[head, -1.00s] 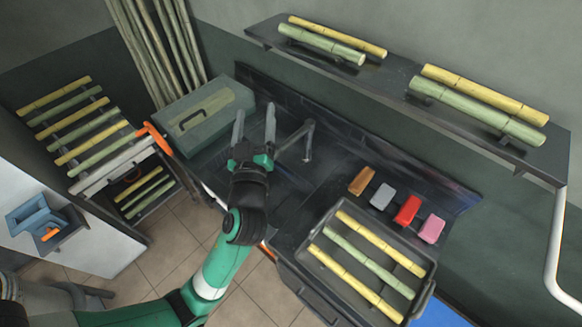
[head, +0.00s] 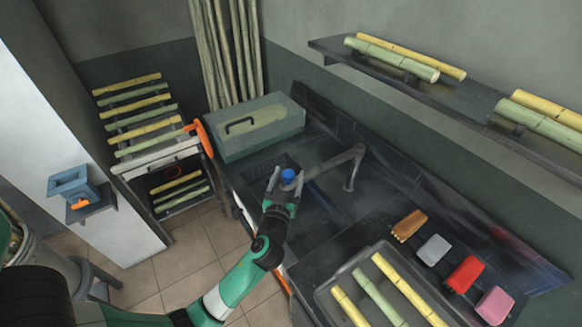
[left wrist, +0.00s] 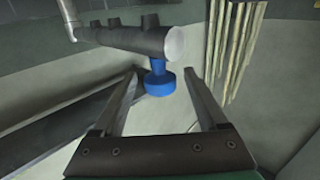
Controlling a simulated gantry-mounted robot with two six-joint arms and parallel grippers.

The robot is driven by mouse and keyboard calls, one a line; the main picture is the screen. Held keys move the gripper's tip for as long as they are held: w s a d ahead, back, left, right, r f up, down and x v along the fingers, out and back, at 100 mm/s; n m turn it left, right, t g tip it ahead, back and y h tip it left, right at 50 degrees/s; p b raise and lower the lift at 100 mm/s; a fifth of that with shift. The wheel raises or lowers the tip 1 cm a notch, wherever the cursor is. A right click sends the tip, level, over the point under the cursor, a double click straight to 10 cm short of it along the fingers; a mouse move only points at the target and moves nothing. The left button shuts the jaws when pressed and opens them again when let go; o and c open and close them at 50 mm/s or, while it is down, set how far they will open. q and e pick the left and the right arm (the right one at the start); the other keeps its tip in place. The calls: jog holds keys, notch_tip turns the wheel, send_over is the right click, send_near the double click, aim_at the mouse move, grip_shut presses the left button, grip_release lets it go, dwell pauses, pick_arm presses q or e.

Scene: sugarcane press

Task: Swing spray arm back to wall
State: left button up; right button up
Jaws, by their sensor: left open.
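The spray arm (head: 333,163) is a dark grey tube on an upright post at the back of the black counter. It reaches out leftward over the sink area and ends in a blue nozzle (head: 288,176). My left gripper (head: 284,184) is open, its fingertips at either side of the nozzle in the head view. In the left wrist view, the spray arm (left wrist: 125,39) runs across the top with a pale end cap. The blue nozzle (left wrist: 159,80) hangs below it, between the open fingertips and seemingly just beyond them. Contact is not visible. My right gripper is not seen.
A grey-green lidded box (head: 255,128) stands on the counter left of the spray arm. The black backsplash (head: 330,125) runs along the wall behind. Coloured blocks and a tray (head: 325,298) of cane lie to the right. A cane shelf (head: 445,98) hangs above.

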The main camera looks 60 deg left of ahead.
pick_arm(q)
jog(key=x, duration=0.3)
jog(key=shift+w+a, duration=0.2)
jog(key=shift+a, duration=0.1)
grip_shut()
dwell(1.2)
